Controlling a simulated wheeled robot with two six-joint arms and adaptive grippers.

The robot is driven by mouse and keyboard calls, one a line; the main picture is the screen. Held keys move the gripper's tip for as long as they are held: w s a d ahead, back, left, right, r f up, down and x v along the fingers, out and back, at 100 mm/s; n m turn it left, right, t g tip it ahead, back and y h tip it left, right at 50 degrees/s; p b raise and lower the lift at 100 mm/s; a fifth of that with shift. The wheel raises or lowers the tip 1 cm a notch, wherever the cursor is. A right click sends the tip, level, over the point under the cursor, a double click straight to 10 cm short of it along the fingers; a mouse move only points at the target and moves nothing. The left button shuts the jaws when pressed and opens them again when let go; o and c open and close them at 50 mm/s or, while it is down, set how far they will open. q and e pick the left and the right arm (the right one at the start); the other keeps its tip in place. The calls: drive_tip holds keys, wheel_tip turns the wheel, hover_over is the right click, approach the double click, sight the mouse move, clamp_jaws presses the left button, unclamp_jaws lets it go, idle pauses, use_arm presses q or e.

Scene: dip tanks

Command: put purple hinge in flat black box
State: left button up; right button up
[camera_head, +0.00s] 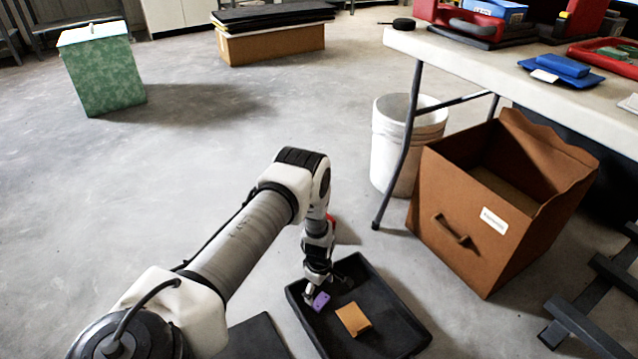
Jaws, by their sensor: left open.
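The flat black box (392,312) is a shallow open tray on the floor at the bottom centre. The purple hinge (321,301) shows within the box's outline, near its left wall. My left gripper (326,286) points down over the box with its fingers spread. The hinge is right by one fingertip; I cannot tell whether they touch or whether the hinge lies flat on the box's bottom. My right gripper is out of view.
An orange-brown block (353,319) lies in the box beside the hinge. A large brown bin (465,222), a white bucket (392,150) and a table (470,65) with a metal leg stand to the right. A green patterned box (103,72) stands far left. The mid-left floor is clear.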

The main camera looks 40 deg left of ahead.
sight(319, 300)
use_arm(q)
wheel_tip(319, 300, up, 7)
drive_tip(key=p, duration=0.3)
drive_tip(key=s+d+m, duration=0.7)
drive_tip(key=s+d, duration=0.1)
drive_tip(key=d, duration=0.3)
drive_tip(key=s+d+r+m, duration=0.3)
drive_tip(key=s+r+m, duration=0.2)
drive_tip(key=s, duration=0.3)
drive_tip(key=s+d+r+m, duration=0.4)
drive_tip(key=s+m, duration=0.2)
drive_tip(key=s, duration=0.2)
drive_tip(key=shift+d+r+m, duration=0.15)
drive_tip(key=shift+r+m, duration=0.25)
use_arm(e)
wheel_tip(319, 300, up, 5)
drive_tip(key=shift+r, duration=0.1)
